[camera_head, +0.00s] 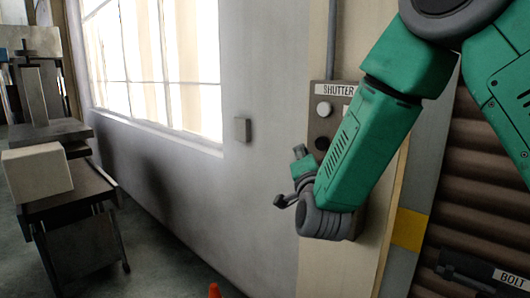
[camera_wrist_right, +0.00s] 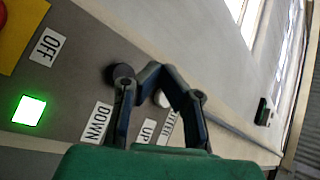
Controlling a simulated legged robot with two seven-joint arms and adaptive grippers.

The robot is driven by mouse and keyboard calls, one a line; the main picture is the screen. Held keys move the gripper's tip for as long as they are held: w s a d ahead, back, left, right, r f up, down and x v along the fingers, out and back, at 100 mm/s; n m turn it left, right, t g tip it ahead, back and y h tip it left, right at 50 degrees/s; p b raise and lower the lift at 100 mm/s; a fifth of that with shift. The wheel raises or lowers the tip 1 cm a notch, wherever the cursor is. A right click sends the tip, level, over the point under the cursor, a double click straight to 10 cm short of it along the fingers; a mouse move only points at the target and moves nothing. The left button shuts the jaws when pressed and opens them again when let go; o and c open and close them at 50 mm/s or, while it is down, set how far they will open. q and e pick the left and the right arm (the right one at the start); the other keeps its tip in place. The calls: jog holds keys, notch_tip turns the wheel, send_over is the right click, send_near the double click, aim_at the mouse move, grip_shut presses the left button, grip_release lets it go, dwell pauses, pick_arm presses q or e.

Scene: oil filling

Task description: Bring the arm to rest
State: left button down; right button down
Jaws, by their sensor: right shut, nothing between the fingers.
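My right arm (camera_head: 360,140) comes in green from the upper right and bends down in front of the shutter control panel (camera_head: 320,128). My right gripper (camera_head: 282,201) is small and partly unclear at its end, left of the panel's lower part. In the right wrist view, the gripper (camera_wrist_right: 163,72) has its dark fingers drawn together with nothing between them. Behind them are a black button (camera_wrist_right: 120,72) and a partly hidden white button (camera_wrist_right: 162,99), with DOWN and UP labels. I cannot tell whether the fingers touch the panel. My left gripper is not in view.
A lit green square (camera_wrist_right: 29,111) and a red button (camera_wrist_right: 3,14) on a yellow plate sit on the panel. A ribbed shutter (camera_head: 480,180) is at right.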

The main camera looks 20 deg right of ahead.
jog(key=s+a+f+n+g+y+b, duration=0.2)
jog(key=s+f+n+g, duration=0.15)
jog(key=f, duration=0.85)
jog(key=s+a+f+n+g+y+b, duration=0.1)
jog(key=s+f+n+g+y, duration=0.2)
jog(key=f, duration=0.9)
jog(key=s+a+f+n+g+y+b, duration=0.15)
jog(key=s+f+n, duration=0.3)
jog(key=f, duration=0.85)
jog(key=s+a+f+n+g+b, duration=0.1)
jog(key=s+f+n+g, duration=0.1)
jog(key=s+f, duration=0.4)
jog(key=s+a+f+n+g+y+b, duration=0.1)
jog(key=s+f+g, duration=0.4)
jog(key=s, duration=0.7)
jog(key=s+f+n+g+b, duration=0.1)
jog(key=s+f+n+g, duration=0.1)
jog(key=s+f, duration=0.5)
jog(key=shift+s+a+n+g+b, duration=0.4)
jog(key=shift+s+g, duration=0.3)
jog(key=shift+s, duration=0.5)
jog(key=shift+r+y, duration=0.1)
jog(key=shift+y, duration=0.15)
